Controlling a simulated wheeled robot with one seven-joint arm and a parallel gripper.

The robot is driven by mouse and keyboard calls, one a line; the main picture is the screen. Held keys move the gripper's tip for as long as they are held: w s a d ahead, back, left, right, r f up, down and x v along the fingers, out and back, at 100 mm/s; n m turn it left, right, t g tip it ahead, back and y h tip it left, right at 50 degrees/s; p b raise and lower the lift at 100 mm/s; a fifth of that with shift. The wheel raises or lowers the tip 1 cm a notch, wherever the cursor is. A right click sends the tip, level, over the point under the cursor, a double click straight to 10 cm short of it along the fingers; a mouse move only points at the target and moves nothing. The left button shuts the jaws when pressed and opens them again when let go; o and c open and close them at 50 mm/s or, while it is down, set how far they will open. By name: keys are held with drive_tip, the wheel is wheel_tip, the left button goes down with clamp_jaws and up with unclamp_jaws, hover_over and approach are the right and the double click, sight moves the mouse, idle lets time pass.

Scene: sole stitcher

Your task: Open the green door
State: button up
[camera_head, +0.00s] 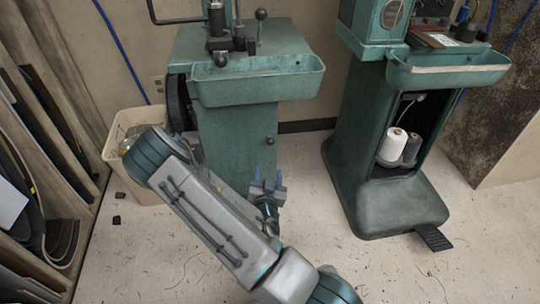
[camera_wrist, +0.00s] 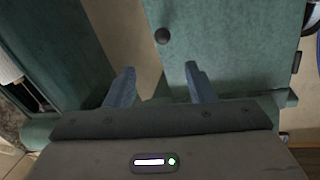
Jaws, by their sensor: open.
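The green door (camera_head: 237,150) is the front panel of the left machine's cabinet and looks closed. A small dark round knob (camera_head: 270,140) sits near its right edge. In the wrist view the door (camera_wrist: 235,45) fills the upper right, and the knob (camera_wrist: 162,36) shows at its left edge, just beyond the gap between my fingers. My gripper (camera_head: 267,185) is open and empty, below the knob in the head view. Its two blue fingers (camera_wrist: 160,68) are apart and do not appear to touch the knob. My arm hides the door's lower left part.
A second green machine (camera_head: 370,150) stands at right, with thread spools (camera_head: 397,146) in its open compartment and a pedal (camera_head: 433,237) on the floor. A bin (camera_head: 130,150) stands left of the cabinet. A green tray (camera_head: 258,80) juts out above the door. Floor is clear between the machines.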

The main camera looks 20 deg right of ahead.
sight(270, 144)
drive_tip(key=shift+t, duration=0.3)
drive_tip(key=b+x, duration=0.1)
drive_tip(key=x, duration=0.5)
drive_tip(key=b+x, duration=0.2)
drive_tip(key=x, duration=0.5)
drive_tip(key=shift+w+f, duration=0.25)
drive_tip(key=shift+w, duration=0.15)
drive_tip(key=shift+a, duration=0.1)
clamp_jaws()
